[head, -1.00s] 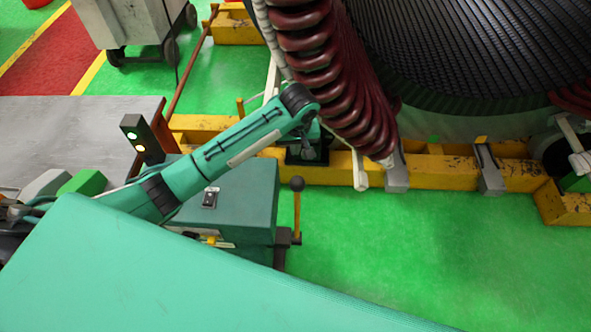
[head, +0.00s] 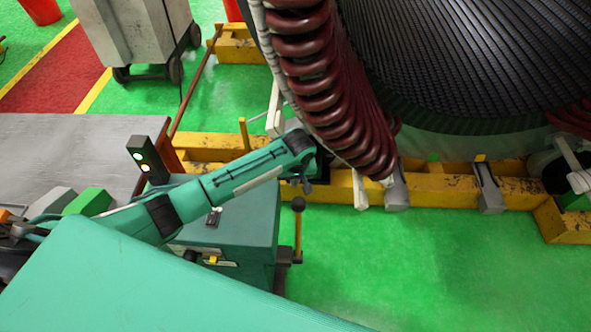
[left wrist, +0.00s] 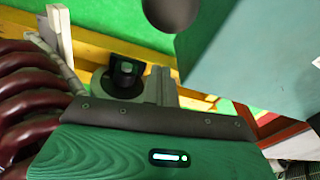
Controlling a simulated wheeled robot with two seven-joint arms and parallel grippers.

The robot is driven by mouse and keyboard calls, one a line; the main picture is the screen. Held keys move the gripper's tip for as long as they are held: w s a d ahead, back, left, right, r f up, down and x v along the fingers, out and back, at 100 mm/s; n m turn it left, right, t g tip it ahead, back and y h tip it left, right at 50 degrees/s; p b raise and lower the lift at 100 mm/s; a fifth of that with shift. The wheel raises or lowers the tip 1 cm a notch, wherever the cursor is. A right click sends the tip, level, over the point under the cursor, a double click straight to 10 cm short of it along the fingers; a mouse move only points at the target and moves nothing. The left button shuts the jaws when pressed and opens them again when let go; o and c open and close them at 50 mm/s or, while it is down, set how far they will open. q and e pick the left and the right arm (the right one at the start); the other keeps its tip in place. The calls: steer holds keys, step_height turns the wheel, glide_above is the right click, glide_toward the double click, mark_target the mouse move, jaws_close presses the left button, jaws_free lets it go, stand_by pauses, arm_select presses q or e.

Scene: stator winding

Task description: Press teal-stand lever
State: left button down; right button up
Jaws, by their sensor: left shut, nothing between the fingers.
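The teal stand (head: 235,240) is a box at the centre-left of the head view. Its lever has a yellow shaft and a dark ball knob (head: 298,203), upright at the stand's right side. My left gripper (head: 307,186) is shut and empty, pointing down just above and slightly right of the knob in the picture. I cannot tell whether it touches. In the left wrist view, the dark fingertips (left wrist: 127,70) are together, a round dark knob (left wrist: 172,12) shows at the top edge, and the teal stand (left wrist: 255,65) fills the upper right. My right gripper is not in view.
A large stator (head: 470,60) with dark red coils (head: 330,90) stands close behind the gripper, on a yellow beam (head: 430,185). A signal box with lit lamps (head: 148,158) stands left of the stand. Green floor right of the lever is clear.

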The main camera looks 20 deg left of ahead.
arm_select(q)
steer(key=s+p, duration=0.1)
steer(key=s+d+p, duration=0.1)
steer(key=s, duration=0.1)
steer(key=shift+s+d+f+p, duration=0.15)
steer(key=shift+d+f+p, duration=0.15)
steer(key=shift+f+p, duration=0.1)
